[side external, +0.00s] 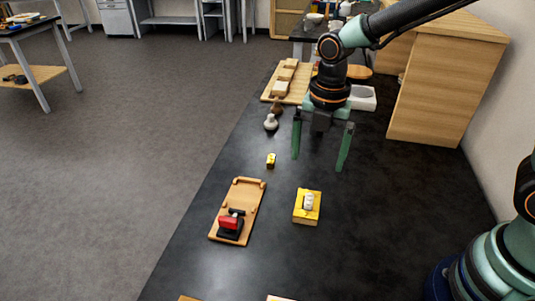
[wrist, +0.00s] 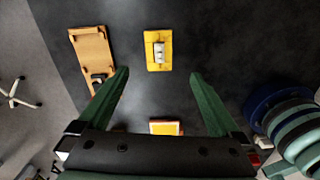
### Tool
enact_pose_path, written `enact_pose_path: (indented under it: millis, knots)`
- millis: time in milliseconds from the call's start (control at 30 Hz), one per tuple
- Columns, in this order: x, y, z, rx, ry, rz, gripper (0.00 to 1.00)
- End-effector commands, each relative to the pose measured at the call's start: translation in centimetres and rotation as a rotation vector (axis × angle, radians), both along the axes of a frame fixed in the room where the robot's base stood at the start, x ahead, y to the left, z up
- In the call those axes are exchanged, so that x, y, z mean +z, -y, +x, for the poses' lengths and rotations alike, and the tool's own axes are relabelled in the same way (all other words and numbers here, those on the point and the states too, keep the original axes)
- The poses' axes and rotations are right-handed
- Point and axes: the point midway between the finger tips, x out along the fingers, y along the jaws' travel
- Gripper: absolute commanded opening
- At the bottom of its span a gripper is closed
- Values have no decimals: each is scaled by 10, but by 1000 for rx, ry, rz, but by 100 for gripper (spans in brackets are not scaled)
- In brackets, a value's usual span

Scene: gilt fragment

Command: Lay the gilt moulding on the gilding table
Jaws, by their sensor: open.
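Nothing here is plainly recognisable as the gilt moulding or the gilding table. A yellow block (side external: 299,216) with a pale, rounded piece (side external: 308,201) on top sits on the dark worktop; in the wrist view the yellow block (wrist: 151,66) shows beyond the fingertips, the pale piece (wrist: 158,51) on it. A small yellow piece (side external: 271,160) lies farther back. A wooden board (side external: 248,195) with raised ends carries a red and black object (side external: 230,224); the board (wrist: 92,45) also shows in the wrist view. My gripper (side external: 318,164) is open and empty above the worktop; it shows in the wrist view (wrist: 160,76).
Two small bottle-like objects (side external: 271,122) stand by the worktop's left edge. A wooden rack (side external: 273,96) and a white box (side external: 366,103) are behind. A yellow-orange item (wrist: 166,128) shows low in the wrist view, partly hidden. The dark worktop (side external: 385,215) is clear at right.

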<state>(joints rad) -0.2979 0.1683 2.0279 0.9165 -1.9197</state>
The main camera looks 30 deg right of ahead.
Motion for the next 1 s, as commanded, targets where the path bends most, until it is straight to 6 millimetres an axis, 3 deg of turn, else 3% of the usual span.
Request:
enact_pose_path:
  millis: [300,600,800,1000]
  knots:
    - [63,50,-20,-871,159,136,99]
    - [98,92,-53,-1721,247,387,99]
    - [106,106,-67,-2063,252,529,99]
    - [107,110,-71,-2160,246,569,99]
